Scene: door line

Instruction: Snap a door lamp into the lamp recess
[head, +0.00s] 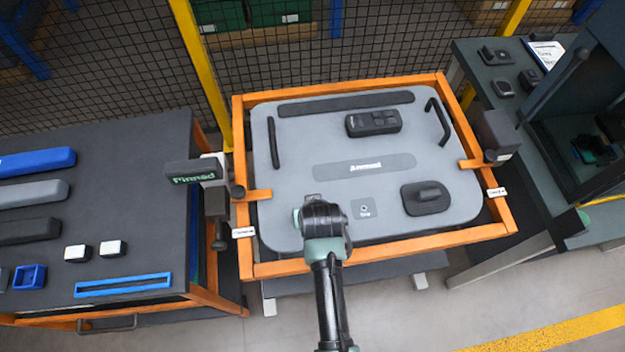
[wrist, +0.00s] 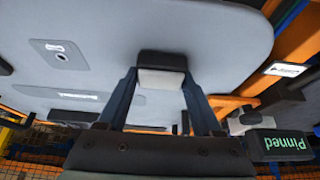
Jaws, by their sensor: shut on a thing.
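The grey door panel (head: 300,130) lies in an orange frame in the head view and fills the upper part of the wrist view (wrist: 100,30). My gripper (head: 322,218) is over the panel's lower left part in the head view. In the wrist view my gripper (wrist: 162,88) is shut on a door lamp (wrist: 161,78), a small block with a white face and a dark end. The lamp's dark end is at the panel; I cannot tell if it touches or is seated. No lamp recess shows. Two more lamps (head: 75,253) (head: 113,248) lie on the left table.
The orange frame (head: 385,243) surrounds the panel, with clamps at both sides and a "Pinned" sign (head: 192,172) at left. Handles, a switch block (head: 373,122) and a black part (head: 426,198) sit on the panel. The left table (head: 120,190) holds strips; a dark bench (head: 495,105) stands right.

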